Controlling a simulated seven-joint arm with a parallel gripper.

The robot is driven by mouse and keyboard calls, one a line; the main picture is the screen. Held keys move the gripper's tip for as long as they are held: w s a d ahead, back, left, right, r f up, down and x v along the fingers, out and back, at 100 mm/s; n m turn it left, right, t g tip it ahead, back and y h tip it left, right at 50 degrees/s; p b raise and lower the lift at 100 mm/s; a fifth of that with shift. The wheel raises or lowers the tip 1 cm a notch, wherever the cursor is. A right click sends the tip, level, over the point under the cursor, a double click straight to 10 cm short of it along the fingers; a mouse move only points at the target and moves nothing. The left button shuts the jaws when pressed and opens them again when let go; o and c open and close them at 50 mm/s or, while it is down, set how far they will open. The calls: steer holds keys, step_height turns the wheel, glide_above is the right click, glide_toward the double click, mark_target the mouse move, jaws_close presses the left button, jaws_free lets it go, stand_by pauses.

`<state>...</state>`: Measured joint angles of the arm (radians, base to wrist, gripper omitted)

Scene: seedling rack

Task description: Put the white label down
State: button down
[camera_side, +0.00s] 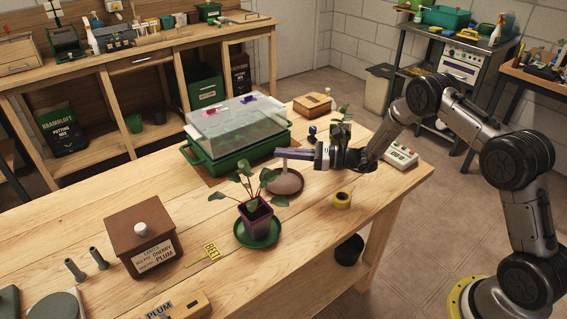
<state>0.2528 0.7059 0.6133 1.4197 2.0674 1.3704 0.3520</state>
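My gripper (284,153) reaches in from the right and points left, level above the table (110,222). A greyish-purple bar shape is at its front end. I cannot tell whether this is fingers or something held, or how far apart the fingers are. A yellow label (212,251) with dark marks lies on the table at the front. A potted plant (257,216) in a dark purple pot stands on a green saucer (238,238), in front and to the left of my gripper.
A green propagator (230,145) with clear lid stands behind left.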

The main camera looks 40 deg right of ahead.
steer(key=shift+w+f, duration=0.2)
steer(key=shift+f, duration=0.8)
steer(key=shift+w+f, duration=0.15)
steer(key=shift+f, duration=0.8)
steer(key=shift+f, duration=0.1)
steer(key=c, duration=1.1)
jaws_free()
